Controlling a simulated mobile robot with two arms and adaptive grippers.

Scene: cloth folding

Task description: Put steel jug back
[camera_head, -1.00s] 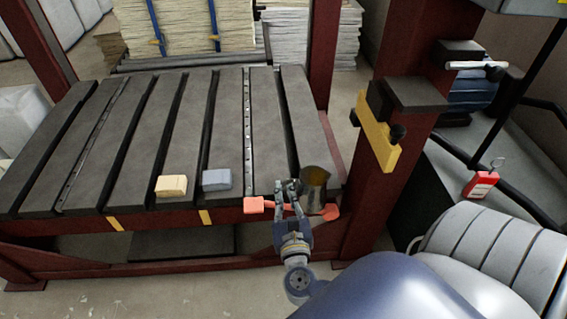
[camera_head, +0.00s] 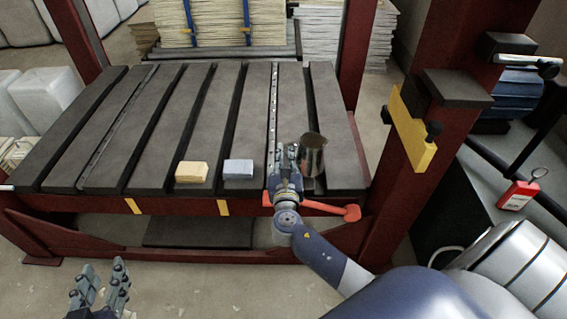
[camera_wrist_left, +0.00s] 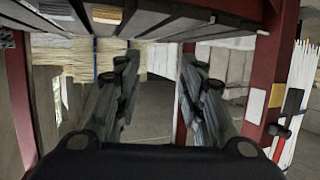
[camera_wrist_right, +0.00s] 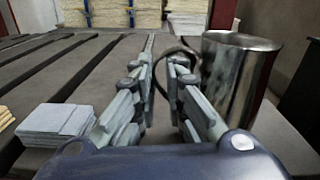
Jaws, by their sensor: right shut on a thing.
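The steel jug (camera_head: 312,158) is at the front right of the slatted table (camera_head: 240,110), upright or nearly so. It also fills the right side of the right wrist view (camera_wrist_right: 243,80). My right gripper (camera_head: 287,158) is at the jug's left side, shut on its curved handle, which shows between the fingers in the right wrist view (camera_wrist_right: 175,72). I cannot tell whether the jug's base touches the slats. My left gripper (camera_head: 101,282) is low in front of the table, open and empty. Its fingers stand wide apart in the left wrist view (camera_wrist_left: 156,88).
A red handle (camera_head: 330,208) sticks out along the front rail. A dark red post (camera_head: 400,195) stands right of the table. The slats behind are clear.

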